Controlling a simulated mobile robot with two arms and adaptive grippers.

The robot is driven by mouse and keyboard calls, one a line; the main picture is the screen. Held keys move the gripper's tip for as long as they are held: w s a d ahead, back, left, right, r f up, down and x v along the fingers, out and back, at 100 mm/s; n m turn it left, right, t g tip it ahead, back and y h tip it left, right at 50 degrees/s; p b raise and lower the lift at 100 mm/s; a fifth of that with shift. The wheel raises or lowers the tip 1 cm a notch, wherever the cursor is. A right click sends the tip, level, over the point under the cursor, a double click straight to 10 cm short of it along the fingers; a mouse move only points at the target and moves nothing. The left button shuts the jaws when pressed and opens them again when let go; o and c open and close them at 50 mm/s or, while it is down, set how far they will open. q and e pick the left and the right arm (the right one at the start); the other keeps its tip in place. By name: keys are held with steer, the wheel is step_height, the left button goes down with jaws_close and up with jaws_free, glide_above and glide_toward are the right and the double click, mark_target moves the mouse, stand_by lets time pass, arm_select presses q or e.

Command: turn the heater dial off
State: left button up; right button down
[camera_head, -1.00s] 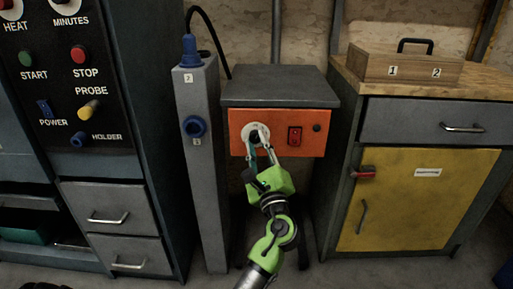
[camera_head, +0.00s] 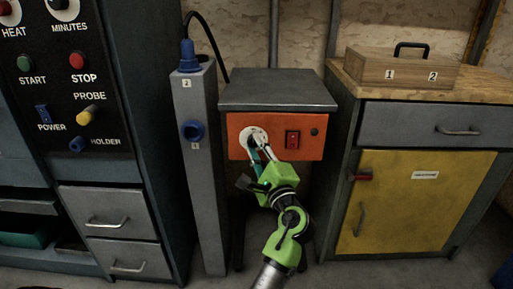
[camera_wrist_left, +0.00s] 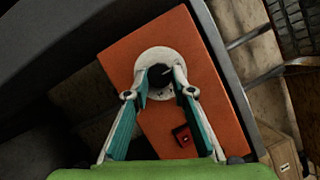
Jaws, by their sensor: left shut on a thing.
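The heater is a grey-topped unit with an orange front panel (camera_head: 238,149). Its dial has a white round plate (camera_head: 250,133) and a black knob (camera_wrist_left: 159,74), seen best in the left wrist view. My left gripper (camera_head: 262,148) comes at the panel from below right. It is shut on the dial knob, with one fingertip on either side. In the head view the fingers largely hide the knob, and I cannot read any mark on the dial. My right gripper is not in view.
A red switch (camera_head: 292,139) sits right of the dial. A grey post (camera_head: 207,205) with blue plug parts stands close on the left. A yellow-door cabinet (camera_head: 400,205) stands right, with a wooden box (camera_head: 400,74) on top. A black control panel (camera_head: 60,95) is at far left.

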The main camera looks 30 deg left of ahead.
arm_select(q)
steer(key=shift+f, duration=0.1)
steer(key=o, duration=1.1)
steer(key=shift+o, duration=0.2)
step_height(320, 180, up, 10)
steer(key=shift+d+f, duration=0.15)
steer(key=shift+r, duration=0.2)
